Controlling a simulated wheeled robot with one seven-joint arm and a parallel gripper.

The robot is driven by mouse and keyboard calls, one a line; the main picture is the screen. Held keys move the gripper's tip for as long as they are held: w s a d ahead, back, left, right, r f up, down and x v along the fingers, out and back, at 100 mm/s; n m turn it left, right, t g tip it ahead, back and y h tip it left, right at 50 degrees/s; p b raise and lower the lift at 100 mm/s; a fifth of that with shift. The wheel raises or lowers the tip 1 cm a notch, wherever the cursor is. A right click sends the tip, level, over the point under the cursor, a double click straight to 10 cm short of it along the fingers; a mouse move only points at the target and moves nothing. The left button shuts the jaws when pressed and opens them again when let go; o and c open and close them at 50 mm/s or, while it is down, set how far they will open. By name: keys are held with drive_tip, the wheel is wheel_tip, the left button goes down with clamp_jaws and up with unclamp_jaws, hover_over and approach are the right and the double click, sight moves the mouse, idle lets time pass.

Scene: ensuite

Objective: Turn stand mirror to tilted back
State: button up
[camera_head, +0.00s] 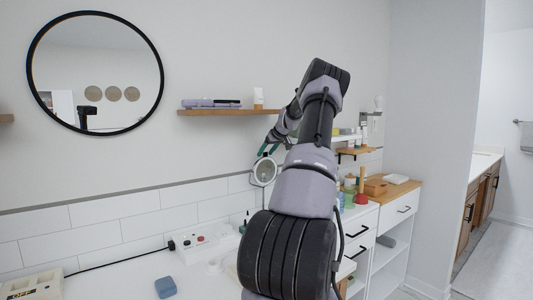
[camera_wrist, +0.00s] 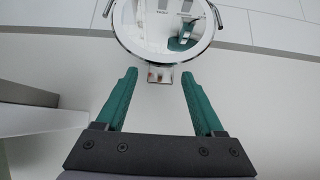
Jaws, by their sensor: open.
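The stand mirror (camera_head: 264,171) is a small round mirror in a bright frame, near the tiled wall and partly behind my arm. In the wrist view the round mirror (camera_wrist: 165,28) fills the top middle and reflects my gripper. Its curved side supports show at left and right, and its top is cut off by the picture edge. My gripper (camera_wrist: 160,76) is open, with its two teal fingers apart and nothing between them. The fingertips lie just short of the mirror's lower rim in the picture; I cannot tell the exact gap. In the head view my gripper (camera_head: 267,148) is at the mirror's upper edge.
A wooden shelf (camera_head: 228,111) with small items is on the wall above. A power strip (camera_head: 204,239) and a blue-grey block (camera_head: 165,287) lie on the white top. Bottles and a red plunger-like item (camera_head: 361,198) stand right of my arm. A larger round mirror (camera_head: 150,112) hangs at left.

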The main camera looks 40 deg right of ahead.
clamp_jaws()
idle(1.4)
